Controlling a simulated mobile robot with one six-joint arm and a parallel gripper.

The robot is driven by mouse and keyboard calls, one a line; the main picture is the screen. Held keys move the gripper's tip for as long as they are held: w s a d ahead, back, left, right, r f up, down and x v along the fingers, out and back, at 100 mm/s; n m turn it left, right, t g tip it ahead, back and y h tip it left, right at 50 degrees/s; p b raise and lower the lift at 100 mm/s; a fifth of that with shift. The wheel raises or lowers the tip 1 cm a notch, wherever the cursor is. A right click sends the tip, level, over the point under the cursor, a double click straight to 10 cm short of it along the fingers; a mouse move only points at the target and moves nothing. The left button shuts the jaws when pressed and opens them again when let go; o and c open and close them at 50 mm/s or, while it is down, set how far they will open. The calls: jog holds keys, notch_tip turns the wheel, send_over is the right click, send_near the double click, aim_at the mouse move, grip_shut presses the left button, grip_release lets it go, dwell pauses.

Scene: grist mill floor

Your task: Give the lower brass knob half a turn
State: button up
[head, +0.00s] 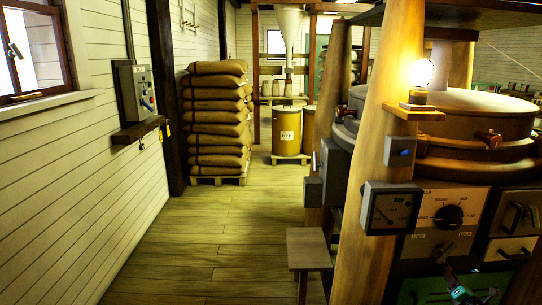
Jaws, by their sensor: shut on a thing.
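My gripper (450,277) is small and partly cut off at the bottom right, in front of the mill's lower front. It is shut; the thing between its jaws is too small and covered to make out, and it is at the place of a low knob. A brass-coloured knob (490,138) sticks out of the side of the round millstone casing (465,112), well above my gripper. A second brass fitting (344,112) shows at the casing's left side. A panel with a black dial (448,215) is above my gripper, with a small lever under it.
A thick wooden post (375,180) with a gauge box (391,208) and a lit bulb (421,74) stands left of the panel. A small stool (308,249) is by the post. Stacked sacks (216,120) and a yellow drum (287,131) stand further back. The plank floor between is clear.

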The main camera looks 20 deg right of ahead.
jog(key=shift+r+m+p, duration=0.1)
jog(key=shift+m+p, duration=2.2)
jog(key=shift+p, duration=1.85)
jog(key=shift+m+p, duration=1.7)
jog(key=shift+p, duration=1.05)
jog(key=o, duration=1.3)
jog(key=shift+s, duration=0.1)
jog(key=b+v, duration=0.2)
jog(key=v, duration=1.1)
jog(key=shift+s+a, duration=0.2)
jog(key=shift+s, duration=0.1)
